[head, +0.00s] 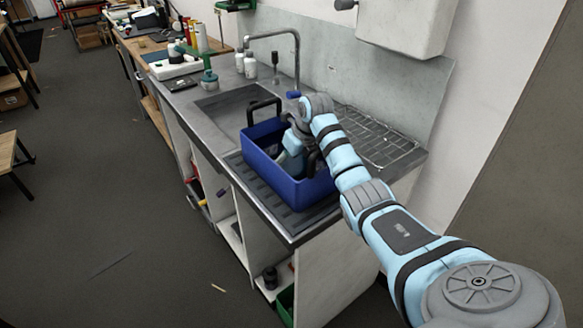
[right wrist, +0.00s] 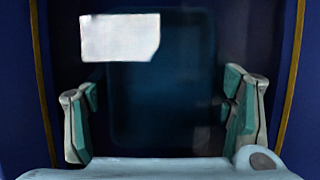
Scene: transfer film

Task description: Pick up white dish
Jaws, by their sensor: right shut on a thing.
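My right gripper (head: 290,155) reaches down into a blue bin (head: 292,190) at the sink, its fingers mostly hidden by the bin's wall. In the right wrist view, the right gripper (right wrist: 162,95) has its two fingers well apart, one at each side of a dark, teal-tinted rectangular thing (right wrist: 160,115), and is shut on it. A flat white piece (right wrist: 119,37) lies at the upper left of this dark thing. The picture is too dark to tell whether either one is the white dish. My left gripper is not in view.
The bin has a black handle (head: 263,104) and stands on the ribbed drainboard. The sink basin (head: 232,100) and curved faucet (head: 296,55) are behind it. A wire rack (head: 375,135) lies to the right. White bottles (head: 250,66) stand behind the sink.

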